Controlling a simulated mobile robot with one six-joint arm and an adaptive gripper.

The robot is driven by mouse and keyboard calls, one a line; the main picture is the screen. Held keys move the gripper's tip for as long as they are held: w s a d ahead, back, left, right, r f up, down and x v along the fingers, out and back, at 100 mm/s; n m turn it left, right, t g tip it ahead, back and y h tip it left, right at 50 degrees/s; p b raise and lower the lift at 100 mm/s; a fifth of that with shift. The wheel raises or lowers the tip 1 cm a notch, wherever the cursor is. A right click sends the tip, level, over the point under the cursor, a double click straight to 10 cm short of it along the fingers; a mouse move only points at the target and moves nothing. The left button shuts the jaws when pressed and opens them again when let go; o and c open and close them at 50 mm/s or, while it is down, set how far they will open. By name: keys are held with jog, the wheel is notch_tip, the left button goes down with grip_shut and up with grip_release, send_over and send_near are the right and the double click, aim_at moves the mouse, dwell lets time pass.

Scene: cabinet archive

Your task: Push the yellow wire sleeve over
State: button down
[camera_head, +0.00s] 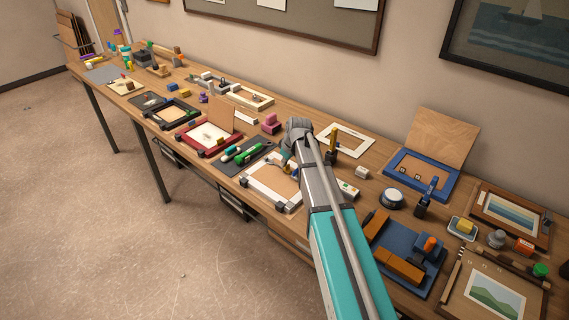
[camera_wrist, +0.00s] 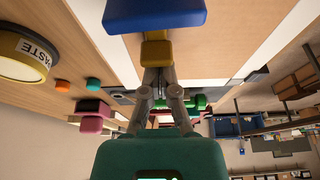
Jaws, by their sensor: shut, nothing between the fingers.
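A yellow piece (camera_wrist: 156,52), which looks like the wire sleeve, shows in the wrist view right at my fingertips, against a blue block (camera_wrist: 155,14). My gripper (camera_wrist: 157,76) is shut and empty, its two fingers converging just below the yellow piece; I cannot tell whether they touch it. In the head view my gripper (camera_head: 285,160) is low over the bench, beside a white-framed board (camera_head: 257,193). My arm hides part of the bench.
A paste jar (camera_wrist: 22,55) is at the left of the wrist view. A blue tray (camera_head: 421,184) stands right; the bench is crowded.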

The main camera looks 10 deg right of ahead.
jog(key=w+a, duration=0.2)
jog(key=shift+w, duration=0.35)
jog(key=shift+r+p, duration=0.35)
jog(key=shift+p, duration=0.1)
jog(key=shift+p+v, duration=0.75)
jog(key=shift+v, duration=0.2)
jog(key=p+v, duration=0.7)
jog(key=shift+s+r, duration=0.15)
jog(key=shift+r, duration=0.05)
jog(key=s+a+f+m+g+h+b, duration=0.1)
jog(key=s+m, duration=0.6)
jog(key=s, duration=1.8)
jog(key=shift+a+f+g+h, duration=0.65)
jog(key=shift+a+g, duration=0.1)
jog(key=shift+g, duration=0.25)
